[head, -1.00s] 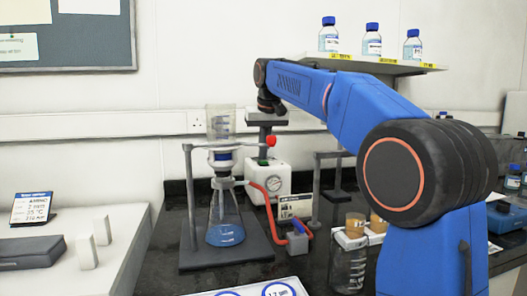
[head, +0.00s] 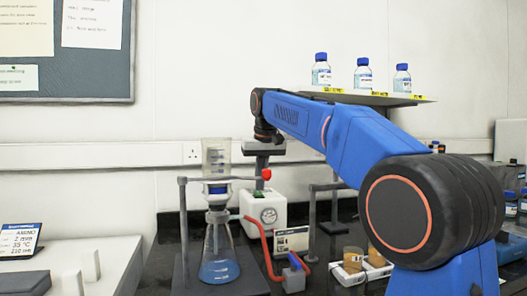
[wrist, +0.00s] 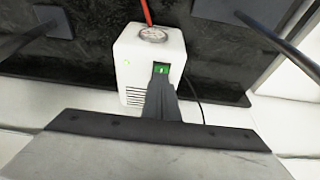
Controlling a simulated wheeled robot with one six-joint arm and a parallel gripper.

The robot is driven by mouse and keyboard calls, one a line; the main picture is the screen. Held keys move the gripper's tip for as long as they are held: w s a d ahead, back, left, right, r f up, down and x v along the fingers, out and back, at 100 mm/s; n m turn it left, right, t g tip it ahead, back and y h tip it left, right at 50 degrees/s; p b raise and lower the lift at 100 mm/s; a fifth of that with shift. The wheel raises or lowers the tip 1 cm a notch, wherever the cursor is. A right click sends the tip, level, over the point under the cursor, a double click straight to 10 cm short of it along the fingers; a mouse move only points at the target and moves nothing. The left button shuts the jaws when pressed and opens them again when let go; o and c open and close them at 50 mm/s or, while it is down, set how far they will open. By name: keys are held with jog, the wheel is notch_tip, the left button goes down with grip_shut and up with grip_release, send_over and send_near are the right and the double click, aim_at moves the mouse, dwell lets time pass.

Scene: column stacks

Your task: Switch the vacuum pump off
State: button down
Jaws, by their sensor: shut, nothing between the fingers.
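The vacuum pump (head: 266,211) is a white box with a round gauge on its front, standing on the dark bench behind the filter flask. In the wrist view the pump (wrist: 137,76) shows a green rocker switch (wrist: 161,68) and a small green light at its left. My gripper (wrist: 160,80) is shut and empty, its fingertips right at the near edge of the switch and partly covering it. I cannot tell whether they touch. In the head view my gripper (head: 261,174) points down over the pump, and the switch is mostly hidden there.
A filter flask with blue liquid (head: 219,256) and a funnel stands on a clamp stand (head: 183,228) at the left. A red hose (head: 262,244) runs from it to the pump. A rack with brown jars (head: 354,259) stands right. Bottles stand on a shelf (head: 372,98).

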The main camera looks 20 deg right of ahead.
jog(key=v, duration=1.6)
jog(key=shift+s, duration=0.1)
jog(key=x, duration=0.5)
jog(key=w+x, duration=0.1)
jog(key=x, duration=0.4)
jog(key=w+x, duration=0.1)
jog(key=x, duration=0.4)
jog(key=shift+r, duration=0.15)
jog(key=shift+x, duration=1.05)
jog(key=shift+s, duration=0.1)
